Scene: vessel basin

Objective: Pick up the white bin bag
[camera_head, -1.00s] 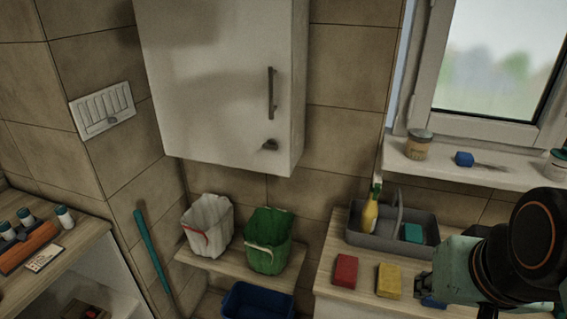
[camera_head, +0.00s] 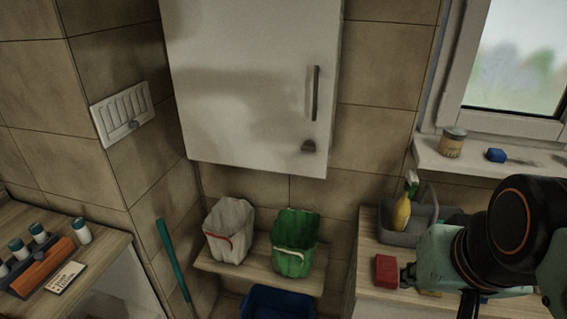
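The white bin bag (camera_head: 229,232) stands open at the top on the left part of a low wooden shelf (camera_head: 262,276). It has a red band across its front rim. A green bag (camera_head: 295,244) with a white band stands beside it on the right. My arm comes in at the right edge, and its end (camera_head: 408,277) is beside the red sponge on the counter, well to the right of both bags. The finger area is small and dark, so I cannot tell whether it is open or shut.
A white wall cabinet (camera_head: 250,85) hangs above the bags. A blue bin (camera_head: 278,303) is below the shelf. A teal pole (camera_head: 172,259) leans at the left. The counter holds a red sponge (camera_head: 386,270) and a grey caddy (camera_head: 424,222) with a yellow bottle (camera_head: 401,211).

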